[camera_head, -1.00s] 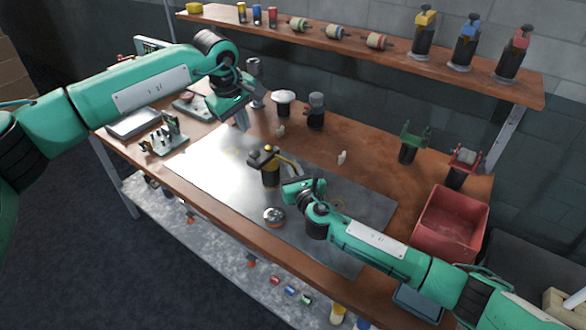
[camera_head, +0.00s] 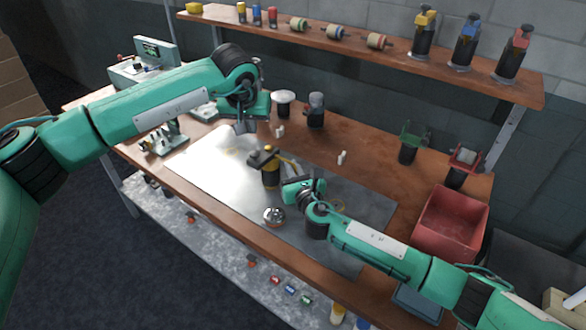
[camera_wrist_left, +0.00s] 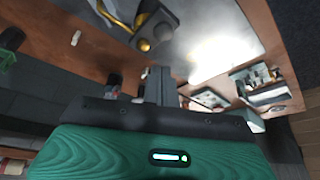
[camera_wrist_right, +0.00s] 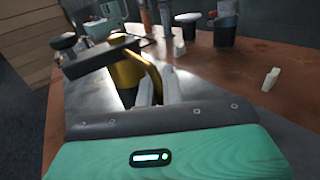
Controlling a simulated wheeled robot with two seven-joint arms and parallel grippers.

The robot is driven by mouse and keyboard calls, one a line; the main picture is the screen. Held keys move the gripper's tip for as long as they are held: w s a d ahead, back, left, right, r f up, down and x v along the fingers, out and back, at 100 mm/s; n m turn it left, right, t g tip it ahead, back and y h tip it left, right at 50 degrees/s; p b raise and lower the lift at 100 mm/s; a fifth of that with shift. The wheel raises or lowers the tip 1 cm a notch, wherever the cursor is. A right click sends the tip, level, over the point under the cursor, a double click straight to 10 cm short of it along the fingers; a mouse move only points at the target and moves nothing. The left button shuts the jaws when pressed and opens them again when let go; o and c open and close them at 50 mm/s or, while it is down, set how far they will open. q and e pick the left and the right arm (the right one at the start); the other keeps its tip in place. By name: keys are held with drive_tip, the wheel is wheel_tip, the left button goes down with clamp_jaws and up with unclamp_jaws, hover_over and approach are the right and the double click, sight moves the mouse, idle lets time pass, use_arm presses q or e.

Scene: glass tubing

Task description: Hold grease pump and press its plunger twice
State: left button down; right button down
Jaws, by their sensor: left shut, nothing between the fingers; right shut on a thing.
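The grease pump (camera_head: 270,175), dark with a yellow band, a black top and a yellow curved spout, stands upright over the metal sheet. My right gripper (camera_head: 284,178) is shut on it from the right side. In the right wrist view the pump's yellow body (camera_wrist_right: 125,72) is at the fingers, which partly hide the grip. My left gripper (camera_head: 246,128) is shut and empty, above and behind-left of the pump, apart from it. In the left wrist view its closed fingers (camera_wrist_left: 158,82) point toward the pump top (camera_wrist_left: 155,25).
A round metal tin (camera_head: 274,216) sits in front of the pump. Small white pieces (camera_head: 342,157) and a dark jar (camera_head: 315,112) stand behind. A red bin (camera_head: 450,222) is at the right. Other pumps (camera_head: 465,42) stand on the shelf.

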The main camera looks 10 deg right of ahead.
sight(255, 151)
use_arm(q)
drive_tip(key=shift+f, duration=2.2)
drive_tip(key=shift+f, duration=1.15)
drive_tip(key=shift+r, duration=0.85)
